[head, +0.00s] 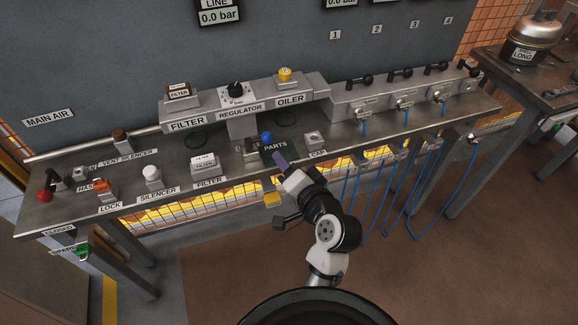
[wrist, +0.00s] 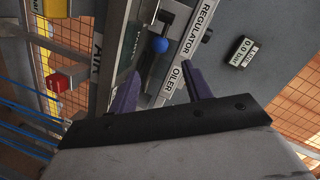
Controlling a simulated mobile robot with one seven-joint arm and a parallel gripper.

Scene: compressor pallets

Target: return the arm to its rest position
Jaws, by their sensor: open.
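My gripper (head: 281,161) is at the front edge of the long metal bench (head: 120,183), in front of the dark PARTS tray (head: 267,156). My arm reaches up to it from the bottom middle of the head view. In the wrist view, the two purple fingers of my gripper (wrist: 162,90) stand apart with nothing between their tips. Beyond them show a blue ball-shaped knob (wrist: 160,45) and the REGULATOR and OILER labels. The blue knob also shows in the head view (head: 266,137), behind the fingers. I cannot tell the exact gap between fingers and bench.
A silencer (head: 152,177), a boxed filter (head: 204,164) and a cap block (head: 314,140) stand on the bench. Blue hoses (head: 408,200) hang at the right. A yellow block (head: 272,200) sits below the bench edge near my arm. Brown floor lies open at lower right.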

